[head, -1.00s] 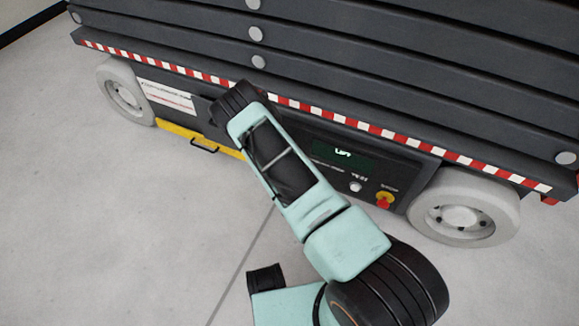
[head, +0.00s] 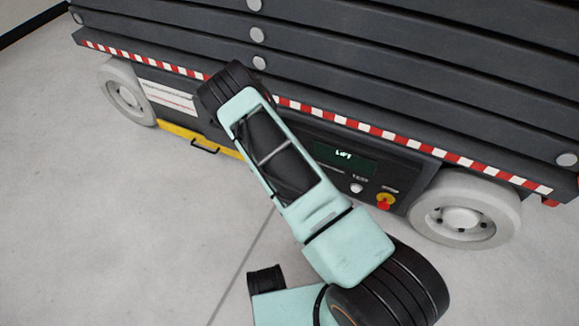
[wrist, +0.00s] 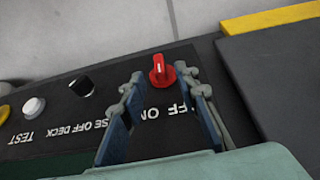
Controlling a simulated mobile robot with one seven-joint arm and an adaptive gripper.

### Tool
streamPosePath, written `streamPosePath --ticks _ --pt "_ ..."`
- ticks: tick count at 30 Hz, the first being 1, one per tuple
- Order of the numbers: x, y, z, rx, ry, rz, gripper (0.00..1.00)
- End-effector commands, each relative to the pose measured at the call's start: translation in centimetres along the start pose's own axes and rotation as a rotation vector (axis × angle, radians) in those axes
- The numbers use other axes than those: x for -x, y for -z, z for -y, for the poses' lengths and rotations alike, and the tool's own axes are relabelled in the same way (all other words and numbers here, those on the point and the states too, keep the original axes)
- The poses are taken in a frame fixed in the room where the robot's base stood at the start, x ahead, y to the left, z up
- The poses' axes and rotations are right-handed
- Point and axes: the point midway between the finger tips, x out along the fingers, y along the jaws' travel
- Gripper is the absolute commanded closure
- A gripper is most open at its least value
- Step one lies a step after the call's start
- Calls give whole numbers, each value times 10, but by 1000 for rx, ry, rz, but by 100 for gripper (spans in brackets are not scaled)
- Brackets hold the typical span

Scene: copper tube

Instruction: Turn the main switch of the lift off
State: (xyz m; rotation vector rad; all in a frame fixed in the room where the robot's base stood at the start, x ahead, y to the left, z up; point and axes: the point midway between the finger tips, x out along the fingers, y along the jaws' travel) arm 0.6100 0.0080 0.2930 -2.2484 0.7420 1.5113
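The main switch is a red rotary knob (wrist: 161,71) on the lift's dark panel, with a pale line along its handle running roughly up and down in the wrist view. Upside-down "ON" and partly hidden "OFF" lettering sits below it. My gripper (wrist: 162,80) is open, its two blue-padded fingers to the left and right of the knob in the picture. The lift (head: 400,75) fills the back of the head view, where my arm hides the switch and gripper.
In the head view, a lit display (head: 345,157) and a red stop button (head: 384,201) are right of my arm. A white wheel (head: 465,215) stands farther right. Open floor lies left.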

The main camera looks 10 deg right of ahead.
Motion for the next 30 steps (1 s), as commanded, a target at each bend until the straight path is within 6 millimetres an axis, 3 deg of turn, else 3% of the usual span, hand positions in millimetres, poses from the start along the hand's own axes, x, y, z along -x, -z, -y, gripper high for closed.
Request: streamPosePath --ticks 6,12,30 --pt "41 0 1 0 2 0 71" --pt "64 0 1 0 1 0 71" --pt "72 -1 0 0 0 0 71"
